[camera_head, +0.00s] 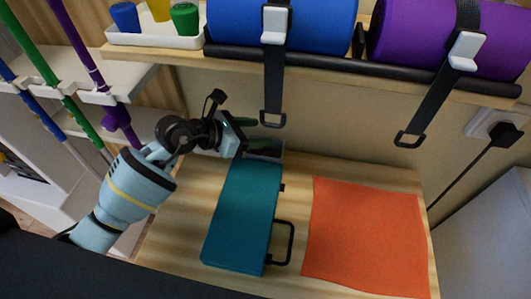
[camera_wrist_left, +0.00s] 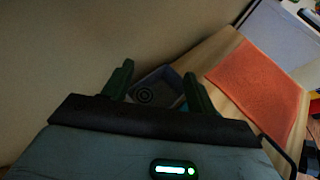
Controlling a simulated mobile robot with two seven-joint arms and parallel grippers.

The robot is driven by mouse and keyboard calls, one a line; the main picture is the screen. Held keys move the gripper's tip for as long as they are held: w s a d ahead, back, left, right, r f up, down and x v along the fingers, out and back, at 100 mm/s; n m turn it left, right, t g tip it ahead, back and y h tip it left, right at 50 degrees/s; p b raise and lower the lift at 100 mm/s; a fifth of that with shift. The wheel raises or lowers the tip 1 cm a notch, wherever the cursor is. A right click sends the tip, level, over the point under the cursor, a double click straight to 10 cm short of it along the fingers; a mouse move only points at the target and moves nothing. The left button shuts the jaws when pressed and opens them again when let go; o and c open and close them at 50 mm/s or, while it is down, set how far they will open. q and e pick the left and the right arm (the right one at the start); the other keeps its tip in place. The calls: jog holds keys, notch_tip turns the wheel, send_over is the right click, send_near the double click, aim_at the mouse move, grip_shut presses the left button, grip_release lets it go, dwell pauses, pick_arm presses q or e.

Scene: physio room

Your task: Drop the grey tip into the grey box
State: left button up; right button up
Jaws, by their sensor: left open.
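The grey box (camera_head: 270,146) stands at the back of the wooden top, just behind the teal case, partly hidden by my left gripper (camera_head: 250,134). In the left wrist view the grey box (camera_wrist_left: 174,83) shows between and beyond the fingertips of my left gripper (camera_wrist_left: 158,72). The fingers are apart and nothing is held between them. A round grey thing with rings (camera_wrist_left: 146,96), which looks like the grey tip, appears inside the box; its depth is hard to tell. The tip cannot be made out in the head view. My right gripper is not in view.
A teal case (camera_head: 243,214) with a black handle lies in front of the box. An orange cloth (camera_head: 367,235) lies flat to its right. Above, a shelf (camera_head: 150,53) carries blue and purple rolls, with straps hanging close to my left gripper. Coloured poles stand at left.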

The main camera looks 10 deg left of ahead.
pick_arm(q)
jog(key=v, duration=0.7)
jog(key=shift+s, duration=0.1)
dwell(0.4)
